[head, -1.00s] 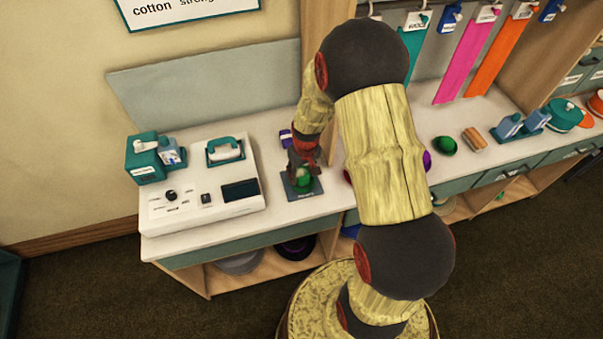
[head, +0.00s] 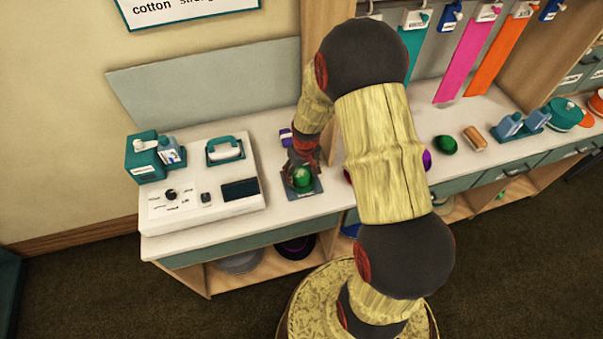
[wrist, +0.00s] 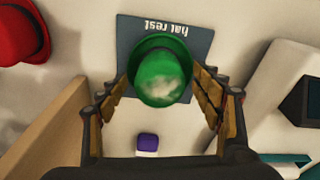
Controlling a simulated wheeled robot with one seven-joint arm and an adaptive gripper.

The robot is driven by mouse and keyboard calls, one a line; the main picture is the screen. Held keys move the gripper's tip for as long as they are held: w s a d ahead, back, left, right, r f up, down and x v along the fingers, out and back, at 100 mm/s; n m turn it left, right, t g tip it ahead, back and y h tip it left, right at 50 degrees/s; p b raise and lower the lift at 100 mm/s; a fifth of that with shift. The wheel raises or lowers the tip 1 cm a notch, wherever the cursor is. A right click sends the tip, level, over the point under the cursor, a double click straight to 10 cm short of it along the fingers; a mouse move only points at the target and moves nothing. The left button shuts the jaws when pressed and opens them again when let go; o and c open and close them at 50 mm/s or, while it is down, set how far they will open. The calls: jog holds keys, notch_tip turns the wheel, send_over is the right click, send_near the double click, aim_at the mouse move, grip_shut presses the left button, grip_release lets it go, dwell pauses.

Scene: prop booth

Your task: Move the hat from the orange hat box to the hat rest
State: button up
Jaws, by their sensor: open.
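The green hat (wrist: 163,73) sits on the dark slate hat rest (wrist: 196,42), whose label reads upside down in the wrist view. In the head view the hat (head: 302,176) also shows on the rest (head: 293,192), right of the white console. My gripper (wrist: 163,98) is open, with its fingers spread on either side of the hat and gaps visible between them and the brim. In the head view my gripper (head: 301,163) is at the hat, partly hidden by my wrist. I cannot clearly make out the orange hat box; an orange round item (head: 597,104) is cut off at the far right.
A white console (head: 203,187) with a teal-handled iron stands left of the rest. A small purple-and-white item (wrist: 147,144) lies near my gripper. A red hat (wrist: 22,32) and a wooden divider (wrist: 45,130) are on the wrist view's left. Another green item (head: 445,144) lies farther right.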

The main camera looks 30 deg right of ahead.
notch_tip(320, 180, up, 12)
jog(key=s, duration=0.1)
jog(key=shift+s, duration=0.25)
dwell(0.6)
jog(key=s+a+r+t, duration=0.1)
jog(key=s+a+r, duration=0.3)
jog(key=s+r, duration=0.2)
jog(key=s+a+r+t, duration=0.1)
jog(key=s+a+r, duration=0.4)
jog(key=r, duration=0.4)
jog(key=s+a+r+n+t, duration=0.1)
jog(key=s+a+r+t, duration=0.1)
jog(key=s+a+r, duration=0.3)
jog(key=v, duration=0.4)
jog(key=shift+s, duration=0.25)
jog(key=shift+c, duration=1.2)
